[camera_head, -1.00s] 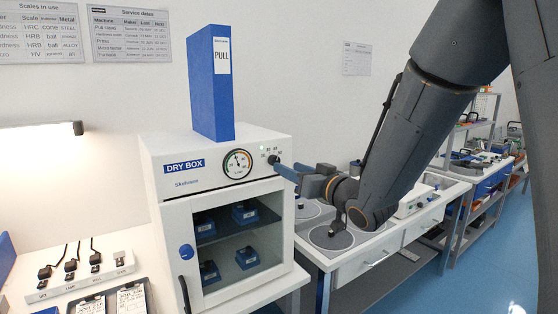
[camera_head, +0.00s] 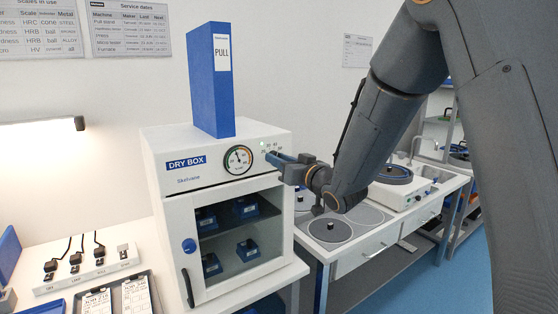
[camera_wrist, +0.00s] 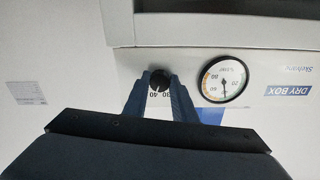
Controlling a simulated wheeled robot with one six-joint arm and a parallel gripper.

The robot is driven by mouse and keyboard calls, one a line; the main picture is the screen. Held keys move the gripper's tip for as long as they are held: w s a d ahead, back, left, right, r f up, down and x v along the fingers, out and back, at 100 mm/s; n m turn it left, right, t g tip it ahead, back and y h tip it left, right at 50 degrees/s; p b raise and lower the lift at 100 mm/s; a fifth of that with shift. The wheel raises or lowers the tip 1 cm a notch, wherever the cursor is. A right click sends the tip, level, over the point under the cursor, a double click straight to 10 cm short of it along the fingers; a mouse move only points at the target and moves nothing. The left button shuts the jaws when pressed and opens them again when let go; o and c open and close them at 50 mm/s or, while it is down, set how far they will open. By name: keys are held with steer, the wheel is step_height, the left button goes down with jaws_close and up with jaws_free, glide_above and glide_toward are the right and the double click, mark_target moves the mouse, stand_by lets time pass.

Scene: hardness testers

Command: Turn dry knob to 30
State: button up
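The dry box (camera_head: 172,205) is a white cabinet with a glass door, a round dial gauge (camera_head: 238,160) and a knob scale (camera_head: 270,148) at its upper right. In the wrist view, which is upside down, the small black dry knob (camera_wrist: 160,79) sits between my gripper's (camera_wrist: 160,77) two fingertips. The numbers 40 and 30 show beside it. The fingertips lie close on both sides of the knob; whether they press on it is unclear. In the head view my gripper (camera_head: 277,158) reaches the panel from the right and hides the knob. The knob's exact setting cannot be read.
A blue PULL binder (camera_head: 210,85) stands on top of the dry box. A bench with round grey plates (camera_head: 330,230) stands to the right, under my arm.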

steer(key=shift+c, duration=1.1)
steer(key=shift+n+b, duration=0.4)
steer(key=shift+b, duration=0.1)
steer(key=n+b, duration=0.7)
steer(key=shift+d+b, duration=0.1)
steer(key=shift+b, duration=0.25)
steer(key=o, duration=1)
steer(key=shift+o, duration=0.2)
